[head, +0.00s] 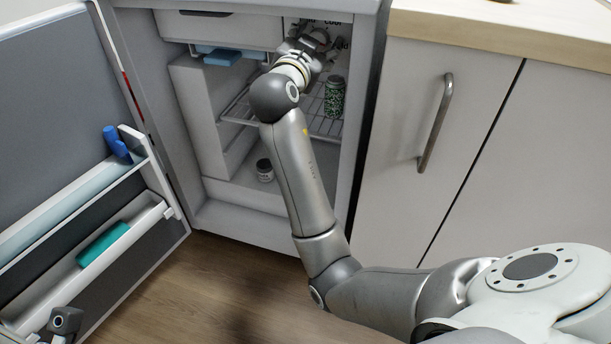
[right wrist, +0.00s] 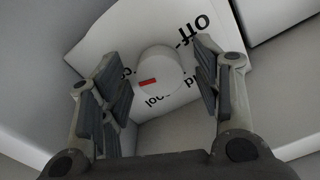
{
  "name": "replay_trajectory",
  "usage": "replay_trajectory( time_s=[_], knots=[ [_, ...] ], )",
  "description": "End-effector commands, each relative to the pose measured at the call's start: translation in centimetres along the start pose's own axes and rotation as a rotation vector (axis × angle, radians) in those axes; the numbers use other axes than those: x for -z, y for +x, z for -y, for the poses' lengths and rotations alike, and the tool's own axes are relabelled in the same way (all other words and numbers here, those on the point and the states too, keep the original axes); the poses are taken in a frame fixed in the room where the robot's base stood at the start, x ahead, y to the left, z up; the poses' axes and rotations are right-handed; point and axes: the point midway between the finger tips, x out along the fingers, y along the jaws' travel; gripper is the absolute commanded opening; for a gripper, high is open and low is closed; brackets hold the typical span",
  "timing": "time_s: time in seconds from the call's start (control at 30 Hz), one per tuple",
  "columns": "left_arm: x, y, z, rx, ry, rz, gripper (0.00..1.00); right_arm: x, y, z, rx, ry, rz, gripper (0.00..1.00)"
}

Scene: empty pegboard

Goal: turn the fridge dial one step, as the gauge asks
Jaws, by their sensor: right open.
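The fridge dial (right wrist: 160,68) is a round white knob with a short red mark on its lower left. It sits on a white label (right wrist: 112,42) reading "off" and other partly covered words. In the right wrist view, my right gripper (right wrist: 160,85) is open, one finger on each side of the dial; I cannot tell if they touch it. In the head view the right gripper (head: 312,40) is high inside the fridge (head: 215,120) and hides the dial. A red-and-white strip (head: 131,95) is on the fridge's left edge; I cannot tell its reading. A dark part at lower left may be my left gripper (head: 65,322).
The fridge door (head: 60,75) stands open at left, holding a blue bottle (head: 117,144) and a teal box (head: 103,245). A green patterned can (head: 334,97) stands on the wire shelf below my right gripper. A small jar (head: 265,170) is lower down. Cabinets (head: 480,130) stand at right.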

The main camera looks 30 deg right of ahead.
Motion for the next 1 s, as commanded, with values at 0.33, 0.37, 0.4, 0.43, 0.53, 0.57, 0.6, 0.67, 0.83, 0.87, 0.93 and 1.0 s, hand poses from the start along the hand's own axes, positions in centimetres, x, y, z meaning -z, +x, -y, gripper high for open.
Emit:
replay_trajectory(
  time_s=[0.33,0.37,0.4,0.43,0.53,0.57,0.6,0.67,0.83,0.87,0.93,1.0],
  knots=[
    [0.9,4.2,-0.1,0.000,0.000,0.000,0.00,0.7,0.1,0.2,-0.001,-0.365,-0.004,0.58],
    [0.9,4.5,-0.1,0.000,0.000,0.000,0.00,0.7,0.1,0.2,-0.002,-0.397,-0.005,0.58],
    [1.0,5.0,-0.1,0.000,0.000,0.000,0.00,0.7,0.1,0.2,-0.002,-0.440,-0.005,0.58],
    [1.1,5.3,-0.1,0.000,0.000,0.000,0.00,0.7,0.1,0.2,-0.002,-0.472,-0.005,0.58],
    [1.3,6.5,-0.1,0.000,0.000,0.000,0.00,0.8,0.1,0.2,-0.003,-0.580,-0.005,0.58],
    [1.4,6.9,-0.1,0.000,0.000,0.000,0.00,0.7,0.1,0.2,-0.002,-0.613,-0.004,0.58],
    [1.5,7.4,-0.1,0.000,0.000,0.000,0.00,0.8,0.1,0.2,-0.002,-0.655,-0.004,0.58],
    [1.7,8.1,-0.1,0.000,-0.001,0.000,0.00,0.8,0.1,0.2,-0.003,-0.722,-0.005,0.58],
    [2.1,10.3,-0.1,0.000,0.000,0.000,0.00,0.8,0.1,0.2,-0.003,-0.913,-0.005,0.58],
    [2.2,10.7,-0.1,0.000,0.000,0.000,0.00,0.9,0.1,0.2,-0.004,-0.945,-0.005,0.58],
    [2.4,11.5,-0.2,0.000,0.000,0.000,0.00,0.8,0.2,0.2,-0.004,-1.019,-0.005,0.58],
    [2.5,12.3,-0.2,0.000,0.000,0.000,0.00,0.8,0.1,0.2,-0.004,-1.090,-0.005,0.58]
  ],
)
